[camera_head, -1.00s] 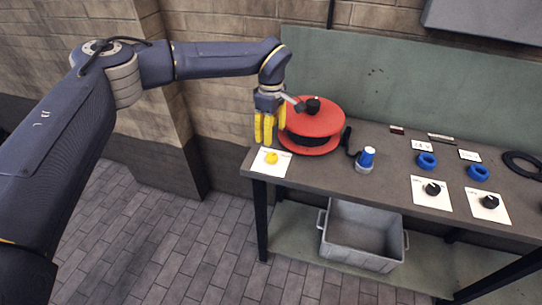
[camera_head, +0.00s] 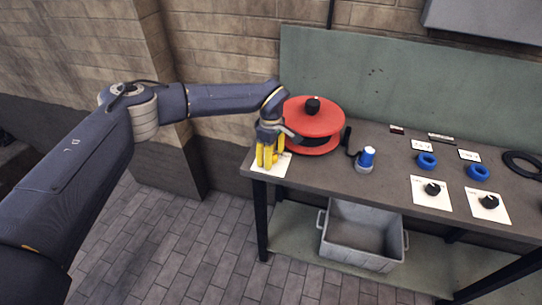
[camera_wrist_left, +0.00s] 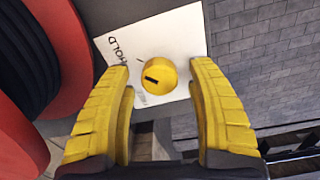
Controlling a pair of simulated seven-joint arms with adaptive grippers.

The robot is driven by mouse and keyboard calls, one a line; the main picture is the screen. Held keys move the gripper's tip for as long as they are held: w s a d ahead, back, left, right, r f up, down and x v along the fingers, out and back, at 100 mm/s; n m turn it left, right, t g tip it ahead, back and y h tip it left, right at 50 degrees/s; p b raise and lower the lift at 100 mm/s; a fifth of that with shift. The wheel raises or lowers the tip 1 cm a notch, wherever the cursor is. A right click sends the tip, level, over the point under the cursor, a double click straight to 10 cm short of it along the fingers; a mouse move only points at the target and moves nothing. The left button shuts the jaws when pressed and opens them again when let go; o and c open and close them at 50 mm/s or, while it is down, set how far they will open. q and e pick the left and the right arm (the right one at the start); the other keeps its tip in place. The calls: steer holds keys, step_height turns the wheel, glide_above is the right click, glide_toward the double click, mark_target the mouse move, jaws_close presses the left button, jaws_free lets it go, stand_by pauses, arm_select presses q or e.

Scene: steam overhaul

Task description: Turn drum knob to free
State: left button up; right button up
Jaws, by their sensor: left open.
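The yellow drum knob (camera_wrist_left: 158,74) sits on a white card (camera_wrist_left: 185,33) at the left front corner of the bench. The word HOLD shows on the card, and a black mark on the knob points toward that side; other lettering is hidden or too small to read. My left gripper (camera_head: 267,165) is directly over the card and hides the knob in the head view. In the left wrist view its yellow fingers (camera_wrist_left: 160,100) are open, one on each side below the knob, apart from it. The red drum (camera_head: 313,118) with a black top knob stands just behind. My right gripper is not in view.
A blue-capped item (camera_head: 367,157) with a black cord stands right of the drum. Blue rings (camera_head: 427,160) and black knobs on white cards (camera_head: 432,189) lie farther right. A grey bin (camera_head: 362,235) is under the bench. The bench's front edge (camera_head: 330,182) is close by.

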arm_select(q)
jaws_close()
stand_by(0.4)
steer(key=n, duration=0.8)
steer(key=shift+s+n, duration=0.1)
steer(key=shift+n, duration=0.2)
steer(key=n, duration=0.4)
steer(key=shift+s+n, duration=0.1)
steer(key=shift+n, duration=2.5)
steer(key=shift+s, duration=0.1)
